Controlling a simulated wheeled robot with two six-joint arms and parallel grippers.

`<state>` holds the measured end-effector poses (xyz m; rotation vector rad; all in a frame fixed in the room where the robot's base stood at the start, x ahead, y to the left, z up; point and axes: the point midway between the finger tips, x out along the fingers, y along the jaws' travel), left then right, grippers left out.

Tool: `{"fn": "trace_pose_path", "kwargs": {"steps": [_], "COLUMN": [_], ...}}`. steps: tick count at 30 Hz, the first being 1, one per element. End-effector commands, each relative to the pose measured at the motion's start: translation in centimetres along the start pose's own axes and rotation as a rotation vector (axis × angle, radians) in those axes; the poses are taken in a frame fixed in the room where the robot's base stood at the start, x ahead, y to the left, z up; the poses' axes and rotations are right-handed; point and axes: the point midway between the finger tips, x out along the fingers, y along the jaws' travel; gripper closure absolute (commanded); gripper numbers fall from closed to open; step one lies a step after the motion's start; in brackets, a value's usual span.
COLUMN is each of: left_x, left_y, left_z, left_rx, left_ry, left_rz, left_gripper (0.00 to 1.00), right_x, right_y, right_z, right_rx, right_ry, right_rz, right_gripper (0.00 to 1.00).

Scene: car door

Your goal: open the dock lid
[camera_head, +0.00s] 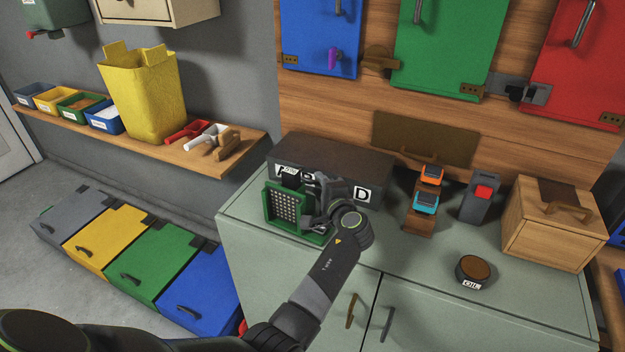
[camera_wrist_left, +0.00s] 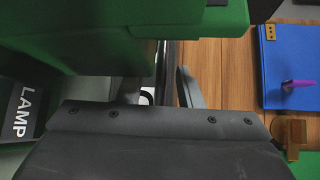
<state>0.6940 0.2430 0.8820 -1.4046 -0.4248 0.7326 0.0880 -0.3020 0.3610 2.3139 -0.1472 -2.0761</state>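A green-framed piece (camera_head: 294,212) with a pale dotted panel stands tilted at the left of the counter, in front of a long dark box (camera_head: 335,160). I cannot tell for sure whether it is the dock lid. My left gripper (camera_head: 318,200) is close against its right side and hides part of it and of the labels behind. In the left wrist view, a green panel (camera_wrist_left: 140,20) covers the top and hides most of the fingers, so their opening and any hold are unclear. A LAMP label (camera_wrist_left: 22,110) shows at the left there. My right gripper is out of view.
On the counter (camera_head: 400,258), an orange and a blue device (camera_head: 426,202) sit on a wooden stand. The counter's front middle is bare.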

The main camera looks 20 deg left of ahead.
Motion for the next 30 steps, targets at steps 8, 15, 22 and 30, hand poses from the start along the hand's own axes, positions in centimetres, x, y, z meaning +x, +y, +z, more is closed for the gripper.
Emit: {"fn": "trace_pose_path", "kwargs": {"steps": [8,15,22,30], "left_x": [-0.13,-0.12,-0.10,-0.13], "left_y": [0.04,0.04,0.05,-0.20], "left_z": [-0.11,-0.10,-0.10,-0.05], "left_rx": [0.000,0.000,0.000,0.004], "left_ry": [0.000,0.000,0.000,0.000], "left_rz": [0.000,0.000,0.000,0.004], "left_gripper": [0.67,0.88,1.00,1.00], "right_x": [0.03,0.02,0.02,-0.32], "right_y": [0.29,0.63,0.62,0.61], "right_z": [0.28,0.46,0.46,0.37], "right_rx": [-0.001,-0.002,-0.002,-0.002], "right_ry": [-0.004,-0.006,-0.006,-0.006], "right_rz": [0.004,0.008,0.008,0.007], "right_gripper": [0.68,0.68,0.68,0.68]}}
